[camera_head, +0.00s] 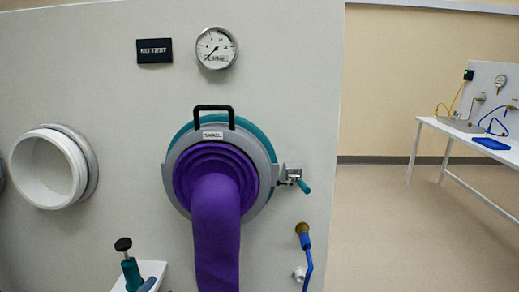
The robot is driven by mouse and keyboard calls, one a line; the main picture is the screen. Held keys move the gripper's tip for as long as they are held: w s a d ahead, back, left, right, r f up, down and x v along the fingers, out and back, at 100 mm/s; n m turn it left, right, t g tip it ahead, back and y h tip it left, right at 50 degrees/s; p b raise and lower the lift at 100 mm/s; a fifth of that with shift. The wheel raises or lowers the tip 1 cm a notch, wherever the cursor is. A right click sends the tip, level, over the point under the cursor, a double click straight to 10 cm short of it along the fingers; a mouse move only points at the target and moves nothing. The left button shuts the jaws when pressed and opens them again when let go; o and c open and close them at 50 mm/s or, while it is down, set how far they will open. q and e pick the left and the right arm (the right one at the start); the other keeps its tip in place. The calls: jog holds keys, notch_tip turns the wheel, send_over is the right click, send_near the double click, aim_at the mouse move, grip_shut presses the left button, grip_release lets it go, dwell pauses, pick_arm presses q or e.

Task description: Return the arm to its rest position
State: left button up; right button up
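Neither of my grippers shows in the head view, and I see no clear part of either arm. In front of me is a pale glovebox panel (120,105). A round port (266,172) with a grey and teal rim, a black handle on top and a "SMALL" label is set in it. A purple glove sleeve (215,235) comes out of this port and hangs down past the bottom edge of the picture. A small latch with a teal lever (304,187) sits at the port's right side.
An open white port (45,170) sticks out at left. A gauge (216,47) and a black sign (154,51) are above. A teal tool with a black knob (129,262) stands at a white shelf (155,270). A blue hose (308,265) hangs lower right. Floor (385,225) is clear before a distant bench (465,130).

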pick_arm(q)
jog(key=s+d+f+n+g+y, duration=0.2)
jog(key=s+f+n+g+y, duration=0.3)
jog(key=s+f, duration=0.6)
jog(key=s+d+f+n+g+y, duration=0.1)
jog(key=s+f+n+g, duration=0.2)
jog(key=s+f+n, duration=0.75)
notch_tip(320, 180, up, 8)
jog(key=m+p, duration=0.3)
jog(key=p, duration=1)
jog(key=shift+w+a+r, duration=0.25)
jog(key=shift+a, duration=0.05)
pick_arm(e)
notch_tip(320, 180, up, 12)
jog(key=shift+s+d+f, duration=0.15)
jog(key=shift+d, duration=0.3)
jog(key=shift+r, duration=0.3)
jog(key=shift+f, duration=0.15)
